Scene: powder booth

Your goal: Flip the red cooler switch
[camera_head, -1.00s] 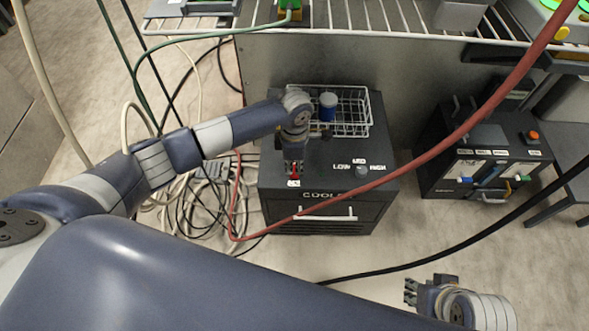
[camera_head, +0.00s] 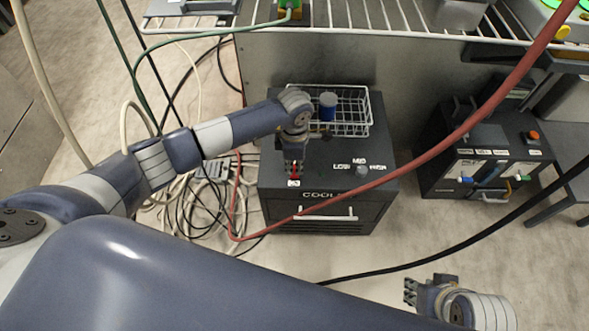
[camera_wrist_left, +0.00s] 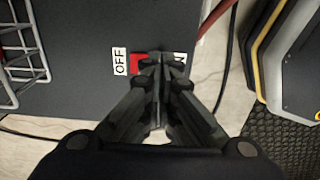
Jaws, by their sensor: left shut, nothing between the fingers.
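The red cooler switch (camera_wrist_left: 137,64) sits on the dark top of the cooler (camera_head: 330,215). In the wrist view it lies just beyond my left fingertips, beside a white OFF label (camera_wrist_left: 120,62). A second label on the other side is partly hidden by the fingers. In the head view the switch (camera_head: 295,171) shows just below my left gripper (camera_head: 293,160). The left gripper (camera_wrist_left: 158,62) is shut and empty, with its tips at the switch; I cannot tell whether they touch it. My right gripper (camera_head: 410,292) is at the lower right, away from the cooler, its fingers seen small.
A mode knob (camera_head: 362,171) is to the right. A red hose (camera_head: 440,145) crosses in front of the cooler. Cables lie on the floor at left. A black unit (camera_head: 487,150) stands at right.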

